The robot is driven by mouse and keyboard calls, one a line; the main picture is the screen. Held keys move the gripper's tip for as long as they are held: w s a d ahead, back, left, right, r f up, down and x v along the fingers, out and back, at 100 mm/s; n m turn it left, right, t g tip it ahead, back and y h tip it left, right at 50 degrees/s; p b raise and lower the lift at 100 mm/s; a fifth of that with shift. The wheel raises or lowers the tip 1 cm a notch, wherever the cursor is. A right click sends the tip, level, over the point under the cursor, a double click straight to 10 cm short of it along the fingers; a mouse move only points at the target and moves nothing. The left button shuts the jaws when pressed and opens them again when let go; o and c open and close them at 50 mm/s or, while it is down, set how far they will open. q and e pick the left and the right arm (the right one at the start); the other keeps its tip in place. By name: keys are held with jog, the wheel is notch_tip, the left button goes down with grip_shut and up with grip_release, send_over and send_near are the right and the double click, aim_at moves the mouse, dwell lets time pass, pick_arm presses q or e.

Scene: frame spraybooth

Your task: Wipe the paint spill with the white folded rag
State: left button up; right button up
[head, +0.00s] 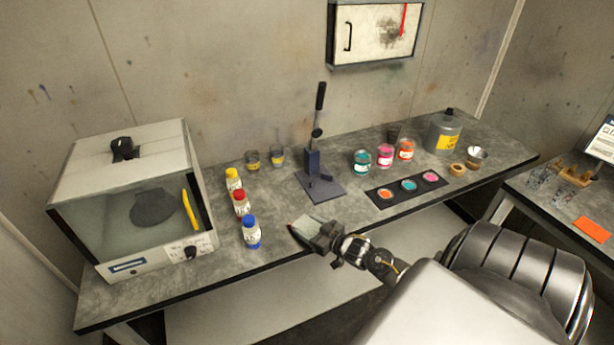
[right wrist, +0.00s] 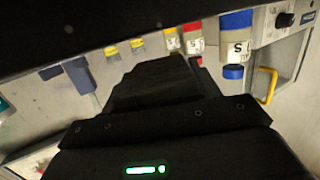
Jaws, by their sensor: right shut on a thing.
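The white folded rag (head: 305,227) lies flat at the front edge of the grey worktable, a little right of the blue-capped bottle. My right gripper (head: 322,236) is shut on the rag from its right side and covers part of it. A small reddish spot (head: 291,225) shows at the rag's left edge; it may be part of the paint spill, and the rest is hidden. In the right wrist view the dark gripper body (right wrist: 165,95) fills the middle, and the rag cannot be made out. My left gripper is not in view.
Bottles with blue (head: 251,232), red (head: 241,203) and yellow (head: 233,179) caps stand left of the rag. A glass-fronted booth (head: 130,262) stands further left.

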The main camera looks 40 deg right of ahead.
aim_at(306, 219)
jog(key=shift+w+d+r, duration=0.1)
jog(key=shift+w, duration=0.25)
jog(key=shift+w+d+r+b, duration=0.1)
jog(key=shift+w+d+b, duration=0.25)
jog(key=shift+w, duration=0.45)
jog(key=shift+w+d+b, duration=0.2)
jog(key=shift+w+b, duration=0.2)
jog(key=shift+w, duration=0.35)
jog(key=shift+w, duration=0.1)
